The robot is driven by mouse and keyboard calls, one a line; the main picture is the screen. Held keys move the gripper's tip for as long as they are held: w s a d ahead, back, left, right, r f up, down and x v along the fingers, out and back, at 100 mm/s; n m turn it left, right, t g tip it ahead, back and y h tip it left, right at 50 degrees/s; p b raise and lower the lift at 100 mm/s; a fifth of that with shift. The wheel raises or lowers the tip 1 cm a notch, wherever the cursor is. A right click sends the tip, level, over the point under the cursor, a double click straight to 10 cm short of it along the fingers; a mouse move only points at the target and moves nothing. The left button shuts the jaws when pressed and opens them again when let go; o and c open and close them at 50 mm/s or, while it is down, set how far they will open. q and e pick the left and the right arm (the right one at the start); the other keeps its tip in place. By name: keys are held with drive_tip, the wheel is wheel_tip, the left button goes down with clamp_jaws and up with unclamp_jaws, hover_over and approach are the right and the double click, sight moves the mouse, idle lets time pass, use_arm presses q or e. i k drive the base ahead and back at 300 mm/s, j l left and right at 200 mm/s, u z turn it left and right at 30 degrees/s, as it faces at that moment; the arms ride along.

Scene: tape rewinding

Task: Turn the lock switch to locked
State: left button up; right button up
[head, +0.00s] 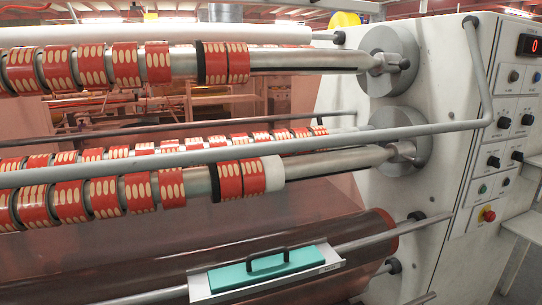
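Neither of my grippers shows in the head view. A control panel (470,215) on the white machine side wall at the right carries several switches and buttons. Black rotary knobs include an upper left one (504,122), an upper right one (527,119), a lower left one (493,161) and a lower right one (517,156). Their labels are too small to read. I cannot tell which is the lock switch or how it is set.
A grey guard bar (250,150) crosses in front of the roll shafts and bends up beside the panel. A green block with a black handle (268,267) sits on a metal tray below. A red stop button (489,215) is low on the panel.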

sight(493, 161)
drive_tip(key=z, duration=1.3)
